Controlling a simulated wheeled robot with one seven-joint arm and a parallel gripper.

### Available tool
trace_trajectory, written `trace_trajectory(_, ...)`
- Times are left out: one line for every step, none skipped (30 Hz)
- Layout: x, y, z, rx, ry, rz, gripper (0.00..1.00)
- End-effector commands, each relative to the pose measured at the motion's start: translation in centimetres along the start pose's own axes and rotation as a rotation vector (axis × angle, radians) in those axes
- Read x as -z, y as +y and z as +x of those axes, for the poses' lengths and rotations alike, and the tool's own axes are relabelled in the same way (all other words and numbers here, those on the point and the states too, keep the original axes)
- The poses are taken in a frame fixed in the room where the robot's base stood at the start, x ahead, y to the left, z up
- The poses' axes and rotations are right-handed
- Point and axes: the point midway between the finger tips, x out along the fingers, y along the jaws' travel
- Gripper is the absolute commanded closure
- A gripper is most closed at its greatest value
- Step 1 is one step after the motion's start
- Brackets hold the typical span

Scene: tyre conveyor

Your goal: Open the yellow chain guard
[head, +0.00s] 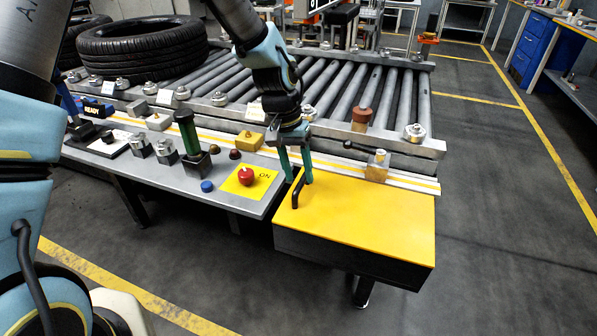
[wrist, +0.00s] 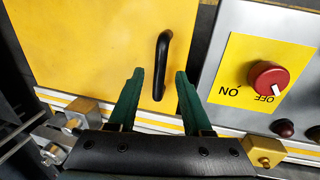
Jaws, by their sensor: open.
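The yellow chain guard (head: 370,217) is a box with a flat yellow lid at the front right of the conveyor, and the lid lies closed. A black bar handle (head: 297,190) stands on the lid near its left edge. My gripper (head: 296,180) points down at the handle with green fingers apart. In the wrist view the handle (wrist: 161,66) shows beyond and between the open fingertips (wrist: 160,75), against the yellow lid (wrist: 85,45). The fingers do not visibly touch the handle. Whether the handle lies fully between them in depth I cannot tell.
A red ON/OFF knob (head: 246,176) on a yellow plate sits left of the guard. Several buttons, a green-handled lever (head: 187,132) and metal blocks line the panel. The roller conveyor (head: 340,90) runs behind, with tyres (head: 140,45) on it.

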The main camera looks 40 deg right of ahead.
Motion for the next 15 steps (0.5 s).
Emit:
trace_trajectory(-0.04,0.03,0.39,0.000,-0.002,0.001,0.50)
trace_trajectory(-0.05,0.03,0.58,0.000,-0.002,0.001,0.50)
trace_trajectory(-0.05,0.02,0.79,0.000,-0.001,0.001,0.50)
trace_trajectory(-0.04,0.01,0.91,0.000,-0.001,0.001,0.50)
trace_trajectory(-0.04,0.00,1.00,0.000,0.000,0.001,0.50)
trace_trajectory(-0.03,0.00,1.07,0.000,0.000,0.001,0.50)
trace_trajectory(-0.02,-0.01,1.09,0.000,0.000,0.001,0.50)
trace_trajectory(-0.01,-0.01,1.10,0.000,0.001,0.001,0.50)
trace_trajectory(-0.01,-0.02,1.10,0.000,0.001,0.001,0.50)
trace_trajectory(-0.01,-0.02,1.09,0.000,0.001,0.001,0.50)
trace_trajectory(-0.01,-0.02,1.09,0.000,0.001,0.001,0.50)
trace_trajectory(-0.01,-0.02,1.08,0.000,0.001,0.000,0.50)
trace_trajectory(-0.01,-0.02,1.08,0.000,0.001,0.000,0.52)
trace_trajectory(-0.01,-0.02,1.07,0.000,0.001,0.000,0.55)
trace_trajectory(-0.01,-0.02,1.07,0.000,0.001,0.000,0.59)
